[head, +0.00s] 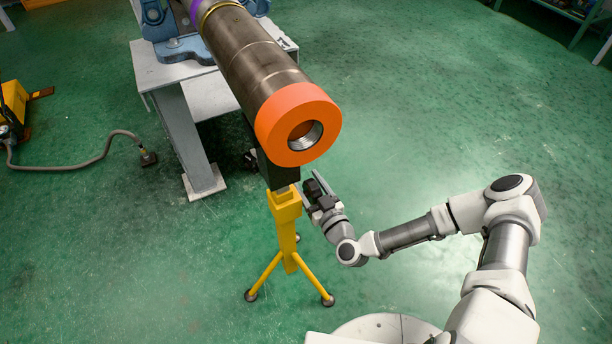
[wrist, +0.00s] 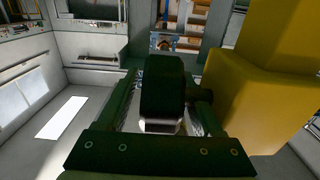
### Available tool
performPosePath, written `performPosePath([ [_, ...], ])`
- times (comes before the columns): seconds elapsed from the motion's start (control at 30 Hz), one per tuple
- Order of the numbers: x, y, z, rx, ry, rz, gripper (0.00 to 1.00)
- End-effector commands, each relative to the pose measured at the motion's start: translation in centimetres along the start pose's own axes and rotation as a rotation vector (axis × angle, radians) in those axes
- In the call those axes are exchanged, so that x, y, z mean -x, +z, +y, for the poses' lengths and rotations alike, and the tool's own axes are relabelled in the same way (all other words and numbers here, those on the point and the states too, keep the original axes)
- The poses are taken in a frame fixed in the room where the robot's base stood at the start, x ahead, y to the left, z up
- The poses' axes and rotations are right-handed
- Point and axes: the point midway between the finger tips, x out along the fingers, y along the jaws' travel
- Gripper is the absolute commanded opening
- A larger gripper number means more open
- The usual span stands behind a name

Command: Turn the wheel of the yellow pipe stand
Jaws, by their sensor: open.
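The yellow pipe stand (head: 285,225) stands on three splayed legs under the orange-ended end of a thick pipe (head: 262,75). Its yellow body fills the right of the wrist view (wrist: 265,95). A dark block-like part (wrist: 162,88), which looks like the stand's wheel seen edge-on, is in the middle of that view, with a short dark shaft toward the yellow body. My gripper (head: 317,185) is just right of the stand's upper part, open. In the wrist view its fingers (wrist: 162,108) lie left and right of the dark part. Contact cannot be told. The wheel is not clear in the head view.
A grey metal table (head: 184,125) with a blue vise (head: 180,45) carries the pipe's far part. A hose (head: 95,160) and yellow equipment (head: 15,102) lie at left. The green floor at right is clear.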

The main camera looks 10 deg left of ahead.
Motion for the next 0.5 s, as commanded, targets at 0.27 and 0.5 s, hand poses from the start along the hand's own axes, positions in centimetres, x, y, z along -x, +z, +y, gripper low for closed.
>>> performPosePath([
  [0.27,0.08,-0.01,-0.1,0.0,0.001,0.0,0.68],
  [0.5,0.07,-0.01,-0.09,0.0,0.001,0.0,0.51],
])
